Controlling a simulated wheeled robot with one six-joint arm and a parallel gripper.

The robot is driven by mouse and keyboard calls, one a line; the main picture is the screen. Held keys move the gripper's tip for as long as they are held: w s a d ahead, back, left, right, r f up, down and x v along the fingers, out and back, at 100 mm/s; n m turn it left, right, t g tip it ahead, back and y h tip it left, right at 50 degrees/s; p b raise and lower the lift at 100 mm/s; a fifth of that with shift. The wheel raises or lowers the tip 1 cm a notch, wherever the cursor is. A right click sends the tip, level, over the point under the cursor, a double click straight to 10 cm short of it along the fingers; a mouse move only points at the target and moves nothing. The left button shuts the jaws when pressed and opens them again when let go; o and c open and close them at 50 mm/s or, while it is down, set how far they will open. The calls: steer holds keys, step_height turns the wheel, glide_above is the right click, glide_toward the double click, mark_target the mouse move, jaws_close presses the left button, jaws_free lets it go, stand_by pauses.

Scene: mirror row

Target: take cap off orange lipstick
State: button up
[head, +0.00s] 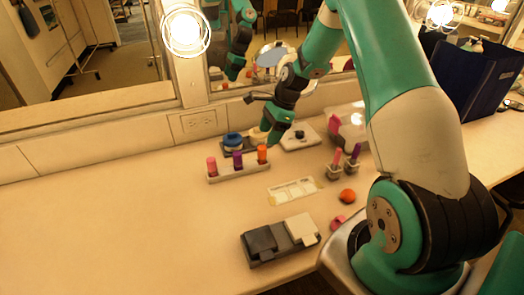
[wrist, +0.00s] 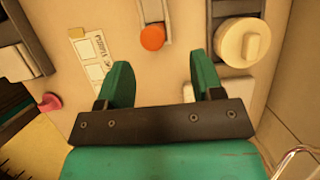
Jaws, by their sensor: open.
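The orange lipstick (head: 262,153) stands upright at the right end of a pale rack (head: 238,174), beside a purple and a pink lipstick. In the wrist view its round orange top (wrist: 152,37) shows from above at the rack's end, ahead of my fingertips. My gripper (head: 272,140) is open and empty, behind and slightly right of the orange lipstick in the head view. In the wrist view its two green fingers (wrist: 160,75) are spread apart, short of the lipstick and not touching it. The seam between cap and body is not clear.
Two lipsticks in stands (head: 335,163), an orange ball (head: 347,196), a label card (head: 294,190) and a two-part box (head: 262,243) lie nearer. The left counter is clear.

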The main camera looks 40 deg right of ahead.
mark_target(263, 147)
steer(key=x, duration=0.2)
steer(key=p+x, duration=0.1)
steer(key=x, duration=0.3)
steer(key=shift+s+a+f, duration=0.1)
steer(key=shift+s+a, duration=0.2)
steer(key=shift+a, duration=0.1)
steer(key=shift+c, duration=0.2)
steer(key=c, duration=0.9)
